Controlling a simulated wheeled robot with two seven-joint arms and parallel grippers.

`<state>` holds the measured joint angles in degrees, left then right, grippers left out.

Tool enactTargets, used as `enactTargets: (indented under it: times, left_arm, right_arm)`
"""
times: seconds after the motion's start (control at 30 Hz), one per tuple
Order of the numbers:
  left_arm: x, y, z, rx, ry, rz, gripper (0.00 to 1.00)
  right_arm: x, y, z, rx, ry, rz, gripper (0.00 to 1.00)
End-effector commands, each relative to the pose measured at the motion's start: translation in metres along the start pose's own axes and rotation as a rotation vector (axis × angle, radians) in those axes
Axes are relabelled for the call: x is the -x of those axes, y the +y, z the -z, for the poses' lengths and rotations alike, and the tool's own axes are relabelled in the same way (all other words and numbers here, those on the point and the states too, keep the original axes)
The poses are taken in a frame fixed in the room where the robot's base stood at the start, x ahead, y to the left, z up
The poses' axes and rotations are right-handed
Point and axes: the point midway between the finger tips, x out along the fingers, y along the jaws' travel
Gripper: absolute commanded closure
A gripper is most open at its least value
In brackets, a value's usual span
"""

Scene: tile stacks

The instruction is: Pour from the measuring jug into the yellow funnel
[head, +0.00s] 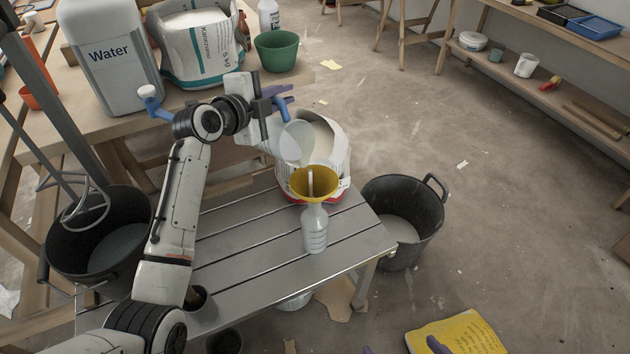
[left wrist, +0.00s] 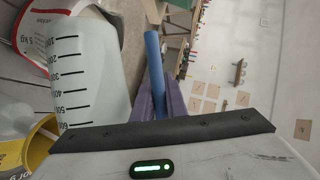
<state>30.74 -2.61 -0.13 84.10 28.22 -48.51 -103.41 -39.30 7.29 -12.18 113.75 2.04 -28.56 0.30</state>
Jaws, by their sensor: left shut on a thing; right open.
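My left gripper (head: 272,108) is shut on the blue handle of the measuring jug (head: 297,143). The jug is translucent and strongly tilted, its mouth above the yellow funnel (head: 327,186). A pale streak runs down into the funnel; it looks like a pour. The funnel sits in the neck of a clear bottle (head: 315,232) standing upright on the slatted metal table. In the left wrist view, the jug (left wrist: 85,75) shows black scale marks, with part of the funnel (left wrist: 38,145) at lower left. My right gripper (head: 402,348) shows only its purple fingertips, apart and empty, at the bottom edge.
An open white sack (head: 333,150) stands right behind the funnel. A black bucket (head: 405,205) is beside the metal table (head: 250,235); another (head: 100,240) stands at left. A water canister (head: 112,60) and green pot (head: 277,52) stand on the wooden bench. A yellow bag (head: 455,336) lies on the floor.

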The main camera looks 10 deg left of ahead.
Motion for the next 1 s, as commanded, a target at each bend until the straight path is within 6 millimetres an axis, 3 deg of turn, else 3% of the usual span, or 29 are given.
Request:
enactTargets:
  times: [1.0]
  left_arm:
    - [0.0015, -0.0047, 0.0053, -0.035, -0.007, 0.018, 1.00]
  right_arm:
    - [0.0002, -0.0002, 0.0008, 0.000, 0.001, 0.000, 0.00]
